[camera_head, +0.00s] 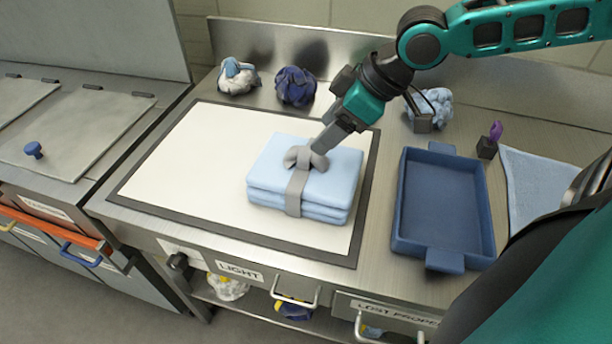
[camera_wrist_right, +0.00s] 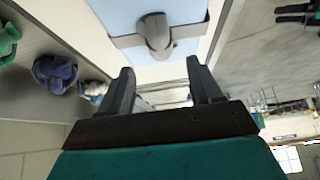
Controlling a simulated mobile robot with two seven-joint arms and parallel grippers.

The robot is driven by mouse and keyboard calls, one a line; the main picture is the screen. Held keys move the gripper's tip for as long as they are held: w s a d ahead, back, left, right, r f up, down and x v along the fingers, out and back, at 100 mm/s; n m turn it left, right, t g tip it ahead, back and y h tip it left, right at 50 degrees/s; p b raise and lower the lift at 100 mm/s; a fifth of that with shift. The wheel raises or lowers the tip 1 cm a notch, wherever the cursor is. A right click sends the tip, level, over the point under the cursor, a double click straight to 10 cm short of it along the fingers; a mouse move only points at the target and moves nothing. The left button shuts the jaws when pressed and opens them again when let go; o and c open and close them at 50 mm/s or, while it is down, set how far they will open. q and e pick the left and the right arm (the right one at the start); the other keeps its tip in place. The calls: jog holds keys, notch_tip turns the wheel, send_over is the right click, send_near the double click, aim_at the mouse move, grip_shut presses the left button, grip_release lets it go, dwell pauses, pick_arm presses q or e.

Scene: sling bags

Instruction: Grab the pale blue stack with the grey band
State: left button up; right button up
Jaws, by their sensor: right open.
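The pale blue stack (camera_head: 265,176) of folded cloth lies on the white panel (camera_head: 190,165) in the head view. A grey band (camera_head: 296,192) runs around it, with a grey knot (camera_head: 305,158) on top. My right gripper (camera_head: 322,146) reaches down from the upper right to just by the knot. In the right wrist view, the fingers of the right gripper (camera_wrist_right: 160,80) are spread apart with nothing between them. The knot (camera_wrist_right: 155,35) and the stack (camera_wrist_right: 185,12) show just beyond the fingertips. My left gripper is not in view.
A blue tray (camera_head: 398,215) with raised walls stands right of the panel. Bundled cloths, one white and blue (camera_head: 238,77), one dark blue (camera_head: 296,87) and one pale blue (camera_head: 437,104), lie along the back wall. A small dark block (camera_head: 487,148) holds something purple.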

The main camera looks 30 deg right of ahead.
aim_at(307, 150)
jog(key=shift+w+a+f, duration=0.2)
jog(key=shift+f, duration=0.25)
jog(key=b+x, duration=0.2)
jog(key=x, duration=0.1)
jog(key=shift+w+a+f, duration=0.1)
jog(key=shift+f, duration=0.25)
jog(key=shift+w+a+f+b, duration=0.3)
jog(key=shift+f+b, duration=0.1)
jog(key=shift+f, duration=0.1)
jog(key=shift+c, duration=0.5)
jog(key=c, duration=1)
grip_shut()
jog(key=shift+r, duration=0.1)
